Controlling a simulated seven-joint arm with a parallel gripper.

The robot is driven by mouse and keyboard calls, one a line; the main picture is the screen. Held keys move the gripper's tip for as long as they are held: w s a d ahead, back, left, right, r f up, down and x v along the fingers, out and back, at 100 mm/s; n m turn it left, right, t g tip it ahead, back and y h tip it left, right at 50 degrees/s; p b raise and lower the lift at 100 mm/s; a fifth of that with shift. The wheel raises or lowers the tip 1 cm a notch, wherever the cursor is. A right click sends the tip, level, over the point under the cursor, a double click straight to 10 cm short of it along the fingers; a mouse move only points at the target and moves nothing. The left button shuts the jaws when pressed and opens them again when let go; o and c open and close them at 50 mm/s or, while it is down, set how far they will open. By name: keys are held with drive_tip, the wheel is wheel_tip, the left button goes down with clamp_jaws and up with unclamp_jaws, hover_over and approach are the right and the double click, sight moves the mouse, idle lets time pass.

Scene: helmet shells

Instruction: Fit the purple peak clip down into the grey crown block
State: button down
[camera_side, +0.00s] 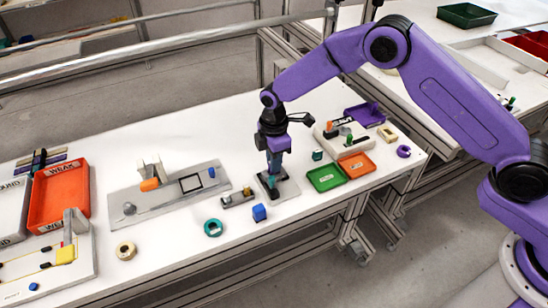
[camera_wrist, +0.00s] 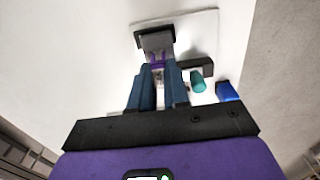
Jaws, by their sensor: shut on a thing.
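My gripper (camera_side: 274,172) points down over a small light plate (camera_side: 290,188) on the white table. In the wrist view its two blue fingers (camera_wrist: 160,72) are shut on the purple peak clip (camera_wrist: 158,60), of which only a small part shows between the fingertips. The grey crown block (camera_wrist: 157,42) is just beyond the fingertips, with a black part (camera_wrist: 155,31) along its far side. The clip appears right at the block's near edge; I cannot tell whether it touches or sits in it. In the side view the fingers hide the clip.
Green (camera_side: 325,178) and orange (camera_side: 357,165) trays lie to the right. A long grey board (camera_side: 170,195) with an orange-tipped part is farther left.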

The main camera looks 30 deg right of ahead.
drive_tip(key=shift+f, duration=0.95)
drive_tip(key=c, duration=1)
unclamp_jaws()
drive_tip(key=shift+c, duration=0.2)
wheel_tip(320, 180, up, 18)
drive_tip(key=shift+f, duration=0.25)
